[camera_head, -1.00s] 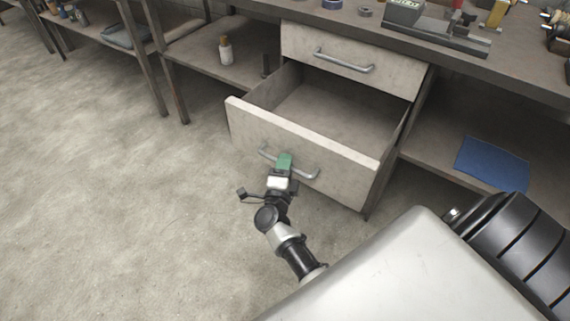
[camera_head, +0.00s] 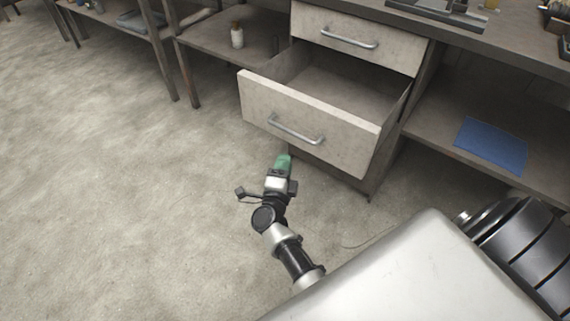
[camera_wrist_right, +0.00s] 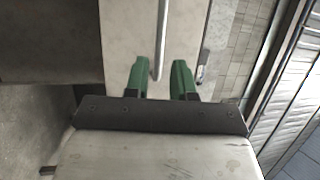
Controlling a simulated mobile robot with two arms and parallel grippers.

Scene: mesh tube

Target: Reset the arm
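My right gripper (camera_head: 283,160) is in front of the pulled-out lower drawer (camera_head: 310,122), just below its metal handle (camera_head: 296,131) in the head view. In the right wrist view, the two green fingers of the right gripper (camera_wrist_right: 160,66) are spread apart with nothing held between them. My left gripper is not in view.
The upper drawer (camera_head: 350,42) is shut. A blue flat item (camera_head: 491,144) lies on the right lower shelf, and a small bottle (camera_head: 237,36) stands on the left shelf. The workbench top (camera_head: 470,38) holds tools. Open floor (camera_head: 120,220) lies to the left.

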